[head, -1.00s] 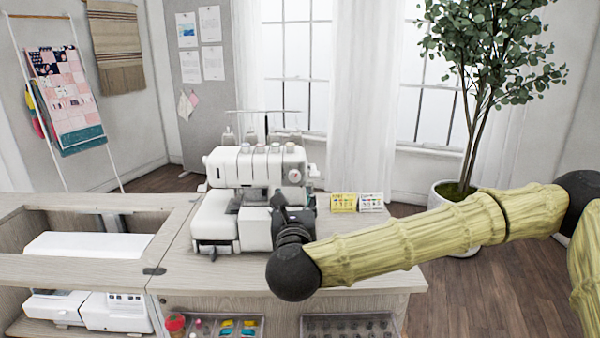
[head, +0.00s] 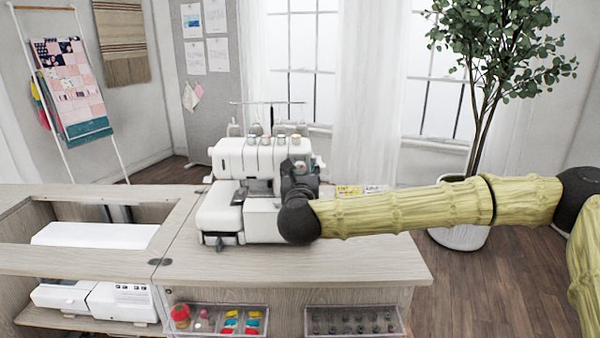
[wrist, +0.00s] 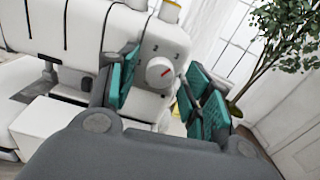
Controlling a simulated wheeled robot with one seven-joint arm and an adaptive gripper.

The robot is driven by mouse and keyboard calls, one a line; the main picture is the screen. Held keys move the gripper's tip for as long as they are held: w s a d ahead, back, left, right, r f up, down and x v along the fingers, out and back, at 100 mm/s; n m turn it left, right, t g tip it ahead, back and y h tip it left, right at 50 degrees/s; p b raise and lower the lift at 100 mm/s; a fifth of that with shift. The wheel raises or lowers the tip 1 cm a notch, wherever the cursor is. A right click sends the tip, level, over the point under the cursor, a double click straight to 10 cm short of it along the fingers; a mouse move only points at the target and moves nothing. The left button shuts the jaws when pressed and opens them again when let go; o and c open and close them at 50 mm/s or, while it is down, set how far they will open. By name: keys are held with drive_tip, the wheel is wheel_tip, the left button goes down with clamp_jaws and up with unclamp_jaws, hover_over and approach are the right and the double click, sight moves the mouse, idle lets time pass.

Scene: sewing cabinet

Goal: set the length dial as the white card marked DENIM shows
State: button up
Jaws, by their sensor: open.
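The white overlock machine (head: 228,160) stands on the cabinet top. In the wrist view its round white dial (wrist: 160,72) faces me, with a short red mark on its face. My gripper (wrist: 166,88) is open, its teal pads on either side of the dial and seemingly apart from it. In the head view my gripper (head: 298,172) is at the machine's right end and hides the dial. The white card (head: 376,189) stands behind my arm, its lower part hidden. Its print is too small to read.
A yellow card (head: 348,191) stands left of the white one. Clear trays with colored items (head: 220,320) and small dark parts (head: 352,320) sit below the front edge. The cabinet top (head: 370,258) in front of my arm is clear. A potted tree stands at right.

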drive_tip(key=c, duration=1)
drive_tip(key=shift+c, duration=0.2)
